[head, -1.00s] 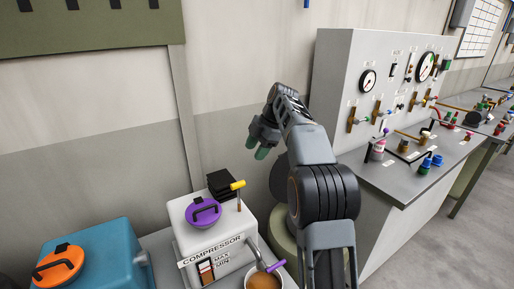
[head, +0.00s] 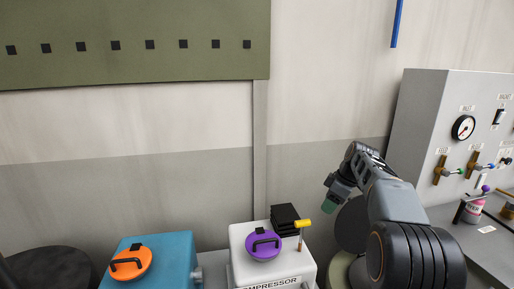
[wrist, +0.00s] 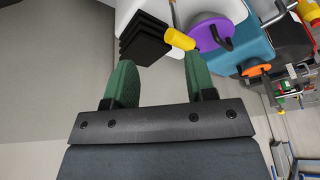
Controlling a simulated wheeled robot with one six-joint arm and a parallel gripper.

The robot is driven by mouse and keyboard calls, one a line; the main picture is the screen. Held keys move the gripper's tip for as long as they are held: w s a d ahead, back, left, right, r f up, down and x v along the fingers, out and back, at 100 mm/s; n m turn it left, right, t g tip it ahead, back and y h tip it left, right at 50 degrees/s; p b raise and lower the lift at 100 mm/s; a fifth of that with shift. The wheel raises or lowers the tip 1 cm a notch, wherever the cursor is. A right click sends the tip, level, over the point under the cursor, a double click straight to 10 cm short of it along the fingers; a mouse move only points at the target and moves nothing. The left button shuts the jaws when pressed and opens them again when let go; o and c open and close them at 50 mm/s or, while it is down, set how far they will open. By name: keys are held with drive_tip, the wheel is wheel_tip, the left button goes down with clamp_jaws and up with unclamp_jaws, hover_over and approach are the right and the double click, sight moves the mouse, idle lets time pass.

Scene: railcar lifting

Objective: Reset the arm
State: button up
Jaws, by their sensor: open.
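My gripper (head: 333,199) shows in the head view at the end of my bent arm, to the right of the white compressor box and above it. In the wrist view my gripper (wrist: 163,84) has its two green fingers spread apart with nothing between them. The white compressor (head: 246,279) has a purple cap with a black handle (head: 264,245) and a yellow-handled lever (head: 302,224). The purple cap (wrist: 207,33) and the yellow handle (wrist: 179,39) lie beyond the fingertips in the wrist view, apart from them.
A blue box (head: 172,262) with an orange cap (head: 130,264) stands left of the compressor. A black ribbed block (head: 285,218) sits at the compressor's back. A grey gauge panel (head: 425,130) stands at the right.

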drive_tip(key=s+a+f+m+t+h, duration=0.1)
drive_tip(key=s+m, duration=0.3)
drive_tip(key=s, duration=0.5)
drive_tip(key=s+a+f+m+h, duration=0.1)
drive_tip(key=s+a+f+m, duration=0.2)
drive_tip(key=s, duration=0.6)
drive_tip(key=s+a+f+m+t+h, duration=0.1)
drive_tip(key=s+a+f+m, duration=0.1)
drive_tip(key=s, duration=0.7)
drive_tip(key=shift+s+a+f+m+t+h, duration=0.25)
drive_tip(key=shift+a+m, duration=0.35)
drive_tip(key=shift+m, duration=0.8)
